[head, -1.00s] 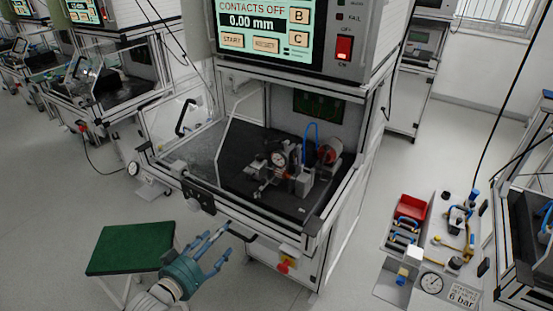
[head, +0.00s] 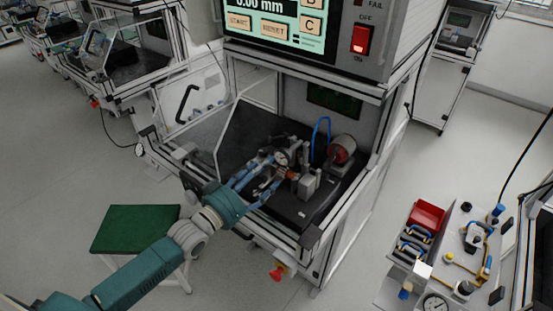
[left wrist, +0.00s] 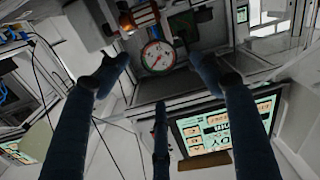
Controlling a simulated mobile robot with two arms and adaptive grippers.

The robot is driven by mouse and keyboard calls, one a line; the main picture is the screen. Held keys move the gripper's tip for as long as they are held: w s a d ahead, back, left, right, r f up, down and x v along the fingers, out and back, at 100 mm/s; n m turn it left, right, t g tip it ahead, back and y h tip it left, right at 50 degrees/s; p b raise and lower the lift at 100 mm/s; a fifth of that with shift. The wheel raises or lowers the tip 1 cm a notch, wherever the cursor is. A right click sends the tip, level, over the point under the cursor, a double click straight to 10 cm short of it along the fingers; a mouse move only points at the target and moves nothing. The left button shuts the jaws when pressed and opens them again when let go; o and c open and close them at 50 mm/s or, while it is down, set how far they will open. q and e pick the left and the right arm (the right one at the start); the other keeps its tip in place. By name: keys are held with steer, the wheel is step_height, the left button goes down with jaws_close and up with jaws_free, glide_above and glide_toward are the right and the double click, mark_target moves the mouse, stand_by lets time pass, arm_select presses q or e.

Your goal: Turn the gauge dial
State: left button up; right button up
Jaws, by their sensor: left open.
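The gauge dial (head: 281,158) is a small round white-faced gauge on the fixture inside the test cabinet. In the left wrist view the dial (left wrist: 157,56) shows a white face with a red and green rim and a needle, facing the camera. My left gripper (head: 268,172) reaches into the cabinet with its blue fingers spread. In the left wrist view the open fingers (left wrist: 160,72) stand on both sides of the dial and below it, with visible gaps. The right gripper is not in view.
The fixture has grey blocks (head: 308,185), a blue hose (head: 320,135) and a red-faced cylinder (head: 342,150) right of the dial. The screen panel (head: 272,30) overhangs the cabinet. A green stool (head: 135,229) stands front left; a red bin (head: 426,217) sits on the right-hand bench.

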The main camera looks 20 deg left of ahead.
mark_target(280, 158)
arm_select(q)
steer(key=x, duration=0.3)
steer(key=shift+w+d, duration=0.15)
steer(key=shift+w, duration=0.25)
steer(key=shift+p+x, duration=0.4)
steer(key=shift+x, duration=0.65)
steer(key=shift+f, duration=0.15)
steer(key=shift+c, duration=1.2)
steer(key=c, duration=0.9)
steer(key=shift+m, duration=0.4)
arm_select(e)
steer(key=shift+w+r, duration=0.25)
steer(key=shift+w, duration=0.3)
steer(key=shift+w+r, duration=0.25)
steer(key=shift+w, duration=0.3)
